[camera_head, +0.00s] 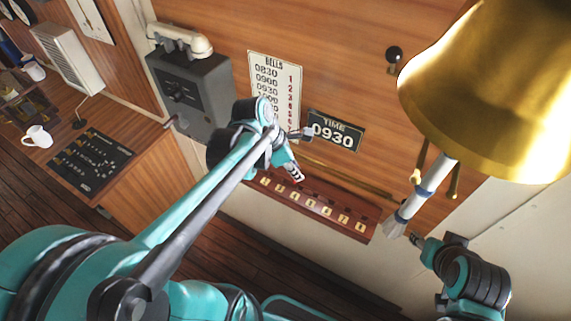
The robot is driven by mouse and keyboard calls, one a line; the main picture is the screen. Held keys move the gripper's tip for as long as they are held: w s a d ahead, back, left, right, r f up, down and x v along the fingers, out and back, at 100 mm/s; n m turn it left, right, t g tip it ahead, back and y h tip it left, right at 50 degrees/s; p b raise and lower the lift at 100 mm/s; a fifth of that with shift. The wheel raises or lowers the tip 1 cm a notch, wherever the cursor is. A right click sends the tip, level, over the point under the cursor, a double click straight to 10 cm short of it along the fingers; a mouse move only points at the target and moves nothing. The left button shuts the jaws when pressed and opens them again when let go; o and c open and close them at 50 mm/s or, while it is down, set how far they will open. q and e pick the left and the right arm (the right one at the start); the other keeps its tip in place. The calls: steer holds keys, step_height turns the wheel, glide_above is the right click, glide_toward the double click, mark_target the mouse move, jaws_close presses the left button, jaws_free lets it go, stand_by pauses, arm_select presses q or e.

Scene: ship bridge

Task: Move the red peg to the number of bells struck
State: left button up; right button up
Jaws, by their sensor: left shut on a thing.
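The dark red peg rail (340,222) with several numbered yellow plates is fixed low on the wall. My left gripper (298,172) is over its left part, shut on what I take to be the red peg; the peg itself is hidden. The bells chart (275,80) lists times beside red numbers; its lower part is behind my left arm. The time sign (335,131) reads 0930. The brass bell (490,90) hangs at the upper right, with a white and blue rope (428,182) below it. My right gripper (418,240) is beside the rope's lower end; its jaws are unclear.
A grey telephone (190,90) is on the wall left of the chart. A desk at the left bears a white mug (37,137) and a black panel (88,161). A brass rail (350,180) runs above the peg rail.

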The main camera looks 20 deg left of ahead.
arm_select(q)
steer(key=shift+w+a+r+p, duration=0.15)
steer(key=shift+w+a+p, duration=0.1)
steer(key=shift+w+p, duration=0.15)
steer(key=w+a+f+b, duration=0.1)
steer(key=f, duration=0.2)
steer(key=w+a+f+b, duration=0.1)
steer(key=f, duration=0.3)
steer(key=w+a+f+b, duration=0.1)
steer(key=a+f, duration=0.1)
steer(key=f, duration=0.1)
steer(key=shift+a+f+b, duration=0.1)
steer(key=shift+f+b, duration=0.15)
steer(key=shift+b, duration=0.05)
steer(key=o, duration=0.9)
steer(key=shift+r, duration=0.1)
